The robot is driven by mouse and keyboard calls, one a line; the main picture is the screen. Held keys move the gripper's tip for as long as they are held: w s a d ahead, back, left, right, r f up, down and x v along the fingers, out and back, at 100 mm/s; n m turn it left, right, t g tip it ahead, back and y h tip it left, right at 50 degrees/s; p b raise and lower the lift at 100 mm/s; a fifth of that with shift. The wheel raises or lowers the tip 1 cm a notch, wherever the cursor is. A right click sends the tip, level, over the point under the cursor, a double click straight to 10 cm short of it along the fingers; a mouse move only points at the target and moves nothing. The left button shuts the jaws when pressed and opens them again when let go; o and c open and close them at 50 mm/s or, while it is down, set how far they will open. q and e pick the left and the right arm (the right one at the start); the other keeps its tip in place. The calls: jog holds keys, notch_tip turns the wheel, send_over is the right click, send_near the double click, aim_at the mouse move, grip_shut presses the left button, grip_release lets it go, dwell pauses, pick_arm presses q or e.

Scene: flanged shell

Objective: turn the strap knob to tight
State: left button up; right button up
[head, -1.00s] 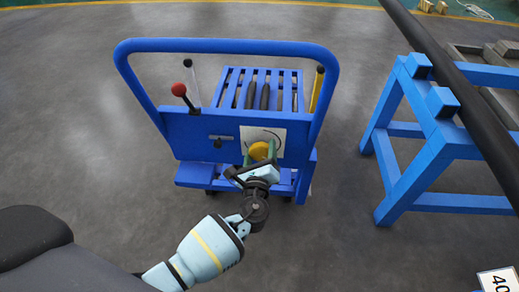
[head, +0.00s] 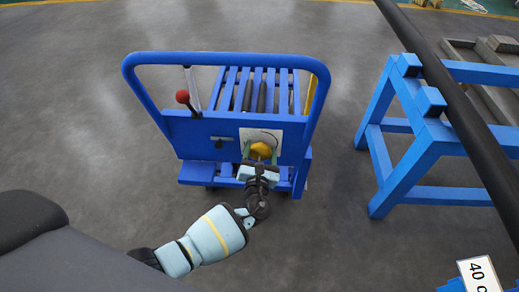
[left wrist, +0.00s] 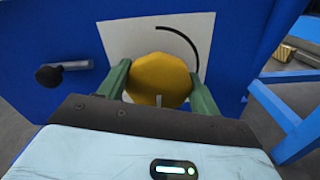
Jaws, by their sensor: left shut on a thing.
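The strap knob (head: 261,149) is yellow and many-sided, on a white plate (head: 277,136) on the blue cart's front panel. In the left wrist view the knob (left wrist: 158,78) sits between the two green fingers of my left gripper (left wrist: 160,90), which is shut on it. A pale mark shows at the knob's lower edge, and a black arc is drawn on the white plate (left wrist: 120,40) above and right of the knob. In the head view my left gripper (head: 260,160) reaches the knob from below. My right gripper is in neither view.
The blue cart (head: 190,140) has a push handle, a red-balled lever (head: 182,97) and a small black handle (head: 219,143) left of the plate. A blue trestle (head: 430,150) bearing a long black bar stands at the right. Grey floor lies between them.

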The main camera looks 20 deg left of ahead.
pick_arm(q)
jog(key=shift+m+p, duration=0.45)
jog(key=shift+m, duration=0.75)
jog(key=shift+d+f+m, duration=0.1)
jog(key=shift+m, duration=0.3)
jog(key=o, duration=0.8)
jog(key=shift+o, duration=1)
